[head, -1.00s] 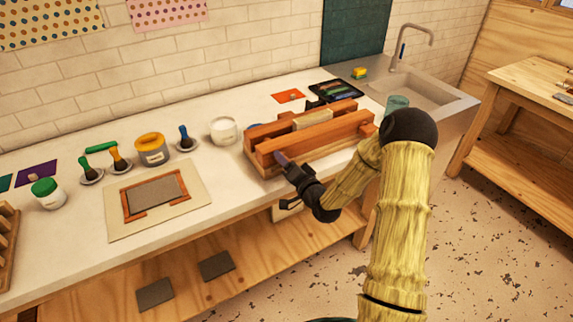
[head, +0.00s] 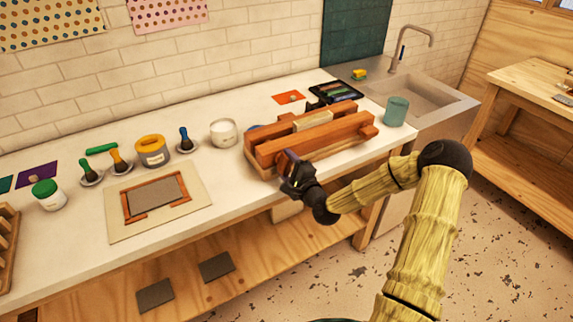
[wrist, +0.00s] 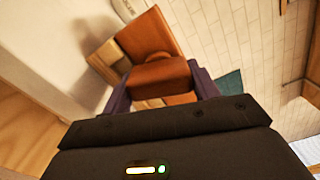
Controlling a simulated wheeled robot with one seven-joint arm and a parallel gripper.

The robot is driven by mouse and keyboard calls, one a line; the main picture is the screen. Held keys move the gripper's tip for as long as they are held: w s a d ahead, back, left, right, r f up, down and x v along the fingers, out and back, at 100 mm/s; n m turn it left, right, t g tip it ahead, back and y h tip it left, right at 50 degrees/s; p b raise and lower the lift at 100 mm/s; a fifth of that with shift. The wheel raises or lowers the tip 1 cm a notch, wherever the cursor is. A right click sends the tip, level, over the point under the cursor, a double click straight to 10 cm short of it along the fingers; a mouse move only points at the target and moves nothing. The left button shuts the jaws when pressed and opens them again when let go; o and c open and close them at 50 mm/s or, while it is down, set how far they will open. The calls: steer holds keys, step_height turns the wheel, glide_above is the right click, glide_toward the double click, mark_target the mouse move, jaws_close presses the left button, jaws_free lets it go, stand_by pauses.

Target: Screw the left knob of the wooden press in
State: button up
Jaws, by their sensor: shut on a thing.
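The wooden press (head: 340,133) lies on the counter, with two long reddish-brown bars and a pale wood piece (head: 313,120) between them. My gripper (head: 285,163) is at the front left end of the press and hides the left knob in the head view. In the wrist view, the left knob (wrist: 160,78) is an orange-brown rounded piece between my purple fingers (wrist: 160,92). My gripper is shut on it. The knob stands in front of the bar's flat face; how deep it sits cannot be told.
A white cup (head: 224,132) stands left of the press and a teal cup (head: 396,111) to its right. A framed screen (head: 155,197) lies on a board at the left front. A dark tray (head: 336,91) is behind the press. The counter's front edge runs just below my gripper.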

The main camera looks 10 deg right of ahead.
steer(key=m, duration=0.6)
steer(key=shift+s+d+f+m, duration=0.1)
steer(key=shift+f+m, duration=0.2)
steer(key=shift+f, duration=0.1)
steer(key=m+b, duration=0.1)
steer(key=m, duration=0.4)
steer(key=shift+r, duration=0.1)
steer(key=o, duration=1)
steer(key=shift+r, duration=0.15)
steer(key=shift+p+v, duration=2.25)
steer(key=shift+v, duration=6.45)
